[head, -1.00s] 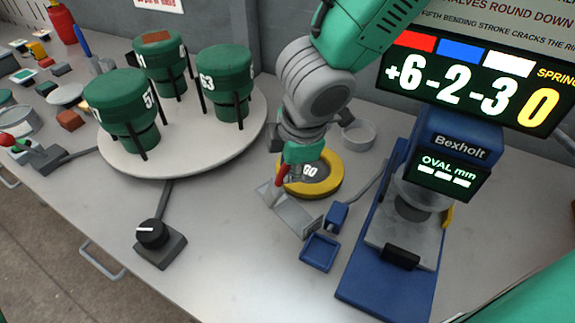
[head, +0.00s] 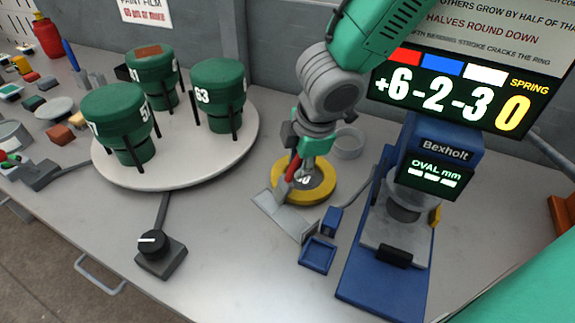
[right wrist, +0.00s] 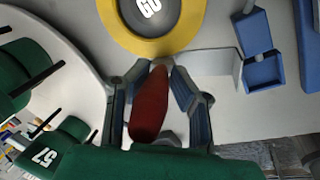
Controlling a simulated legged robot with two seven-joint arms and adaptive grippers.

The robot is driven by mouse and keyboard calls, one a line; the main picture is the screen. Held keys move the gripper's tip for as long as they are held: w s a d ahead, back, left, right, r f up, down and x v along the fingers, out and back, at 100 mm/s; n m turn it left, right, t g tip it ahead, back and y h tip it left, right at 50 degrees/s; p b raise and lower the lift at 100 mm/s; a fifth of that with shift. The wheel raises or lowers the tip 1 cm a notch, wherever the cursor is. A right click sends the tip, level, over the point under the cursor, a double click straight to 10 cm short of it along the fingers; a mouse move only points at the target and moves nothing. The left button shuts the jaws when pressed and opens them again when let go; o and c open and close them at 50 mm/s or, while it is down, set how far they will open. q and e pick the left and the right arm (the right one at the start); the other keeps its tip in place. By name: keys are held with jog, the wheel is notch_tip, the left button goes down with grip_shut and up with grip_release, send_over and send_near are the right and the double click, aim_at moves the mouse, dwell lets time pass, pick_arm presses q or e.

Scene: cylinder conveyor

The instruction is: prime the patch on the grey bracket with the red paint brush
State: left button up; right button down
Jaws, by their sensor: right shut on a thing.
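My right gripper (head: 302,163) is shut on the red paint brush (head: 292,168), which slants down to the lower left over the grey bracket (head: 288,218). In the right wrist view the red brush handle (right wrist: 150,105) lies between the fingers (right wrist: 152,85), its far end toward the yellow ring and the bracket (right wrist: 212,65). The bracket is a bent pale grey plate on the table in front of the yellow-ringed disc. Brush tip contact with the bracket cannot be made out. The patch is not distinguishable. My left gripper is not in view.
The yellow-ringed disc (head: 322,190) is right behind the brush. A small blue tray (head: 317,255) and the blue Bexholt press (head: 385,265) stand right of the bracket. A round turntable (head: 215,160) with green drums is at left; a knob box (head: 160,255) is in front.

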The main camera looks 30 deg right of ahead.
aim_at(284, 175)
jog(key=shift+w, duration=0.45)
jog(key=shift+s+a+f, duration=0.1)
jog(key=shift+a+f, duration=0.05)
jog(key=shift+a, duration=0.3)
jog(key=shift+w+a+f+b, duration=0.2)
jog(key=shift+a+b, duration=0.1)
jog(key=shift+a, duration=0.35)
jog(key=shift+w+a+r+p, duration=0.2)
jog(key=shift+w+a+p, duration=0.15)
jog(key=shift+a+p, duration=0.2)
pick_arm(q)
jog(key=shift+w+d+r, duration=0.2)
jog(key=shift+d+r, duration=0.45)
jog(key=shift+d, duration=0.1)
pick_arm(e)
jog(key=shift+w+d, duration=0.3)
jog(key=shift+d, duration=0.35)
